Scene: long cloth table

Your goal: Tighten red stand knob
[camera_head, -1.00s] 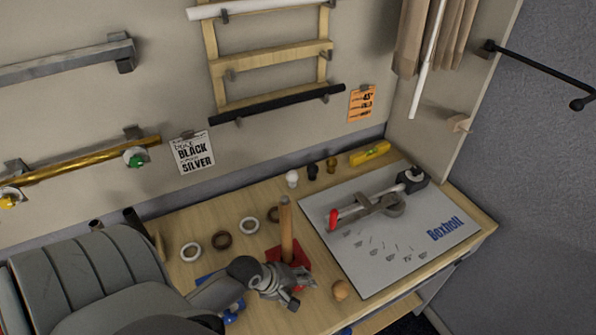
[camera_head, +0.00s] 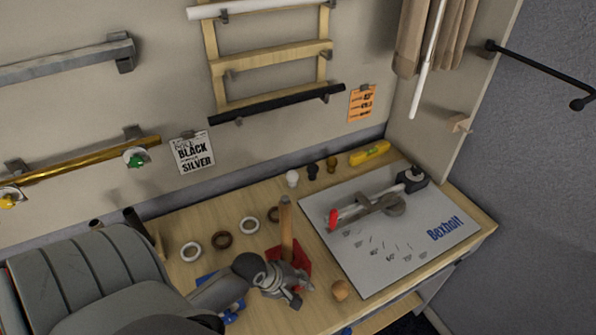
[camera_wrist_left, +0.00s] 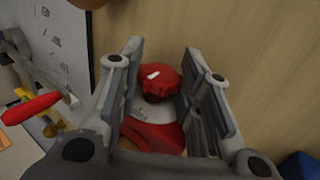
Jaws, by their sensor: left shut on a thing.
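The red stand (camera_head: 302,259) is on the wooden tabletop and holds an upright wooden rod (camera_head: 286,228). My left gripper (camera_head: 297,286) is low at the near side of the stand and hides its front in the head view. In the left wrist view, the red stand knob (camera_wrist_left: 160,82) is between the two grey fingers, which are shut on it. A pale collar and a red part of the stand (camera_wrist_left: 152,134) show just below the knob. My right gripper is not in view.
Several rings (camera_head: 222,240) lie left of the stand. A wooden ball (camera_head: 340,290) lies close to its right. A grey board (camera_head: 365,275) with a red-handled tool (camera_head: 333,219) is farther right. Blue parts (camera_head: 228,300) lie under my left arm. Small finials (camera_head: 312,172) stand behind.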

